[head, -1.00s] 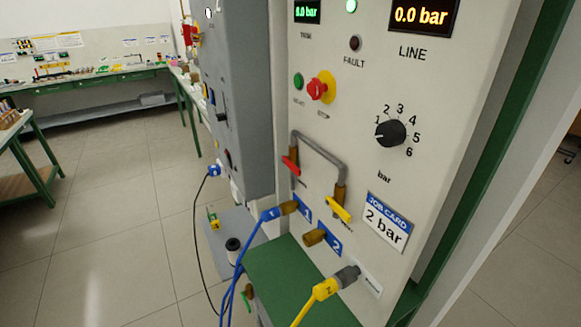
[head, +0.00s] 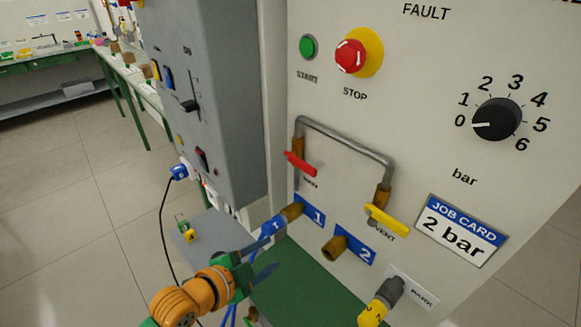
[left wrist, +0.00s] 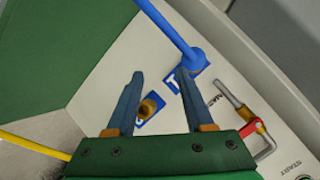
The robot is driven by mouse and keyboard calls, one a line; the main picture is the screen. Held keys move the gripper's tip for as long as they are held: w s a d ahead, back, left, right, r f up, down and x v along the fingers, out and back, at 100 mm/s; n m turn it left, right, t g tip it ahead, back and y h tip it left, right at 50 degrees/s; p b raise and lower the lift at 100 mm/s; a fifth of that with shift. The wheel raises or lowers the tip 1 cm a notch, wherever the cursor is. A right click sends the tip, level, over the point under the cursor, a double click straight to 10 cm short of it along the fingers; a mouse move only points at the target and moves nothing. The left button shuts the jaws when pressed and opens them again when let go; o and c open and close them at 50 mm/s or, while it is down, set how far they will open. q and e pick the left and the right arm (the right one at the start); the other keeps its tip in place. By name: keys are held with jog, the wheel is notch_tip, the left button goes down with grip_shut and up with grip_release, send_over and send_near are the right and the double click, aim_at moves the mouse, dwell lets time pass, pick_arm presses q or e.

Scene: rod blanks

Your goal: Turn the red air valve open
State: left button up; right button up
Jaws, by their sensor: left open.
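The red valve lever (head: 300,164) sits on the left leg of the grey bent pipe on the panel. It slants across the pipe, down to the right. In the left wrist view the red lever (left wrist: 261,128) is at the right, away from the fingers. My left gripper (head: 266,260) is open and empty, below and left of the lever, near the blue hose at port 1. In the left wrist view its fingers (left wrist: 160,78) stand apart, with brass port 2 (left wrist: 151,106) seen between them. My right gripper is not in view.
A yellow lever (head: 387,220) is on the pipe's right leg. The blue hose (left wrist: 170,25) joins port 1. The yellow connector (head: 373,312) is at the park fitting. A dial (head: 496,120) points at 0. A grey cabinet (head: 205,90) stands left of the panel.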

pick_arm(q)
jog(key=w+d+r+m+t+h, duration=0.1)
jog(key=d+r+m+h, duration=0.1)
jog(key=r+m, duration=0.25)
jog(key=w+d+r+m+t+h, duration=0.1)
jog(key=w+r+m+h, duration=0.15)
jog(key=r, duration=0.35)
jog(key=m+h, duration=0.1)
jog(key=m, duration=0.3)
send_near(305, 169)
jog(key=x, duration=0.4)
jog(key=shift+t, duration=0.3)
jog(key=p+x, duration=0.2)
jog(key=x, duration=0.4)
jog(key=shift+d, duration=0.1)
jog(key=shift+w+d+f, duration=0.15)
jog(key=shift+w, duration=0.1)
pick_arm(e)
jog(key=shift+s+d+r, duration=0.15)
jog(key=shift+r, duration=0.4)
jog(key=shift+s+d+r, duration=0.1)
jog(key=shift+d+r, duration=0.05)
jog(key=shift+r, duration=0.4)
pick_arm(q)
jog(key=shift+s, duration=0.1)
grip_shut()
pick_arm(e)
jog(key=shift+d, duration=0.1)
